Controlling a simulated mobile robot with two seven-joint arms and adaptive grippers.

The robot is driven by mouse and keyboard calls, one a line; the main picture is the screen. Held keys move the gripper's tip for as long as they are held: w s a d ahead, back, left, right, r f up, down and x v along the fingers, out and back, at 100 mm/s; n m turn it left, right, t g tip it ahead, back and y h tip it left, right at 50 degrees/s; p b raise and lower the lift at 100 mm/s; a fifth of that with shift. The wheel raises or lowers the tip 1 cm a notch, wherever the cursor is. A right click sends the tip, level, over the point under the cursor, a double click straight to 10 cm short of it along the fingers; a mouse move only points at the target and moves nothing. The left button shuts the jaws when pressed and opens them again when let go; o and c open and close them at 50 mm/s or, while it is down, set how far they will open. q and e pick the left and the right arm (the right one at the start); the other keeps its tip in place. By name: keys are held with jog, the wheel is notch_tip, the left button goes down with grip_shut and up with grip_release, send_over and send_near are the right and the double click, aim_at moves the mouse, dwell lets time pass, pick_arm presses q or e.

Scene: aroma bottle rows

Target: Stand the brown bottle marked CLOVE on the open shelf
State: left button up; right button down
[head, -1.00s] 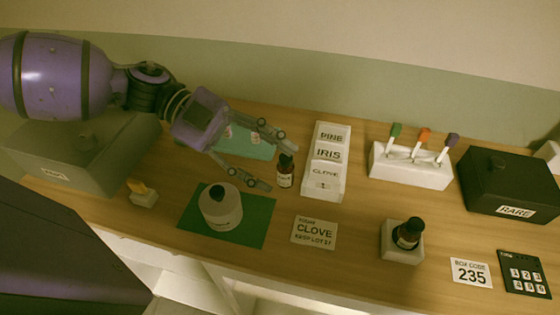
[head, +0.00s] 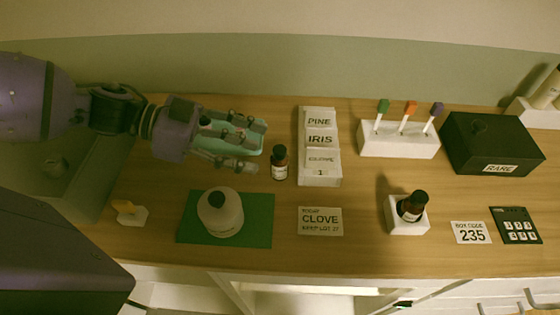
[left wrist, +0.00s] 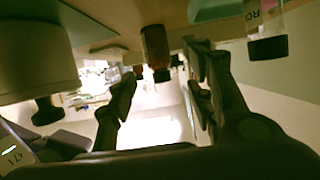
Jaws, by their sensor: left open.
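A small brown bottle with a dark cap (head: 279,163) stands upright on the counter, left of the label rack; its label is too small to read. My left gripper (head: 257,148) is open and empty in the head view, just left of this bottle and pointing toward it. In the left wrist view, a brown bottle (left wrist: 156,45) shows between the spread fingers of the gripper (left wrist: 163,65), beyond their tips. A card (head: 320,221) reads CLOVE. White shelf space (head: 300,301) shows below the counter's front edge. My right gripper is not visible.
A pale green tray (head: 257,143) lies partly behind the gripper. The white rack (head: 319,172) has PINE and IRIS labels. Farther right are a testers' block (head: 398,144), a black RARE box (head: 490,145) and a keypad (head: 516,226).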

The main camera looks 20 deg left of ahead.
aim_at(271, 158)
pick_arm(q)
jog(key=x, duration=0.3)
jog(key=shift+d+f, duration=0.15)
jog(key=shift+d, duration=0.25)
jog(key=shift+w+d+f, duration=0.1)
jog(key=shift+d+f, duration=0.05)
jog(key=shift+d, duration=0.2)
grip_shut()
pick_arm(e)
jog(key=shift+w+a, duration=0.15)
